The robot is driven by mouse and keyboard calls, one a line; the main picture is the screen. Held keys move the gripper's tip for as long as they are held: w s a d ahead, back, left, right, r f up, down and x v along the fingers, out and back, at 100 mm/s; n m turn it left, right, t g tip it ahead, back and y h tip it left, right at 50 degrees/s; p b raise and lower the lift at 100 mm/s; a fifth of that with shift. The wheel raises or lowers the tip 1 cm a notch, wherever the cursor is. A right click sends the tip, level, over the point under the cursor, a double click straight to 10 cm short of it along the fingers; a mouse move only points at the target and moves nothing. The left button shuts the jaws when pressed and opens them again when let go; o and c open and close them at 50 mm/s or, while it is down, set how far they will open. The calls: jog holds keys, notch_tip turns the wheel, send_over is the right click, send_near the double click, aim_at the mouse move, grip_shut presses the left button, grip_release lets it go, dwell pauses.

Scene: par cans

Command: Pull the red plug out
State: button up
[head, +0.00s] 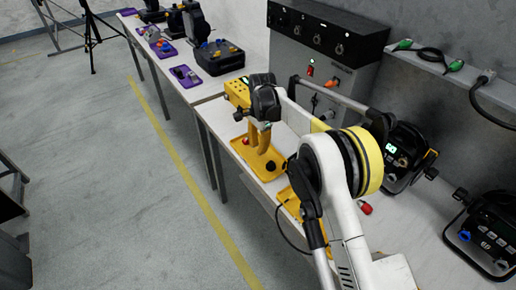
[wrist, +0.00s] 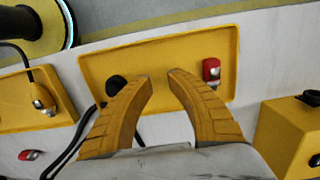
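A red plug (wrist: 211,70) with a pale end stands in the yellow tray (wrist: 150,44), near its right end in the wrist view. In the head view it is a small red spot (head: 246,142) in the yellow tray (head: 241,148). My gripper (wrist: 158,76) is open and empty over the tray. Its yellow fingertips lie between the red plug and a black plug (wrist: 117,86), with the red plug just right of the right finger. My gripper also shows in the head view (head: 259,140). How deep the red plug sits is not clear.
Another red piece (wrist: 30,155) lies loose on the table, also in the head view (head: 365,208). A second yellow tray (wrist: 12,107) with a cabled connector is at left. A yellow box (wrist: 288,130) stands at right. Black par cans (head: 405,155) stand along the wall.

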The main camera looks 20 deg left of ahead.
notch_tip(320, 180, up, 11)
jog(key=w+d+r+n+t, duration=0.1)
jog(key=d+r+t, duration=0.1)
jog(key=d+r, duration=1.15)
jog(key=s+d+r+n+t+y, duration=0.1)
jog(key=s+d+r, duration=0.15)
jog(key=d, duration=0.45)
jog(key=s+d+r+n+t, duration=0.1)
jog(key=s+d+r, duration=0.15)
jog(key=d, duration=0.55)
jog(key=s+d+f+n+t, duration=0.1)
jog(key=s+d+f, duration=0.3)
jog(key=s+d, duration=0.5)
jog(key=s+d+f+n+t+h, duration=0.1)
jog(key=s+d+f+n+t, duration=0.1)
jog(key=s+d, duration=0.8)
jog(key=s+f, duration=0.1)
jog(key=s, duration=0.2)
jog(key=shift+s+f+t, duration=0.3)
jog(key=shift+f, duration=0.1)
jog(key=o, duration=0.7)
jog(key=shift+s+d+f, duration=0.1)
jog(key=shift+s+f, duration=0.1)
jog(key=shift+f, duration=0.05)
jog(key=o, duration=0.4)
jog(key=shift+o, duration=0.2)
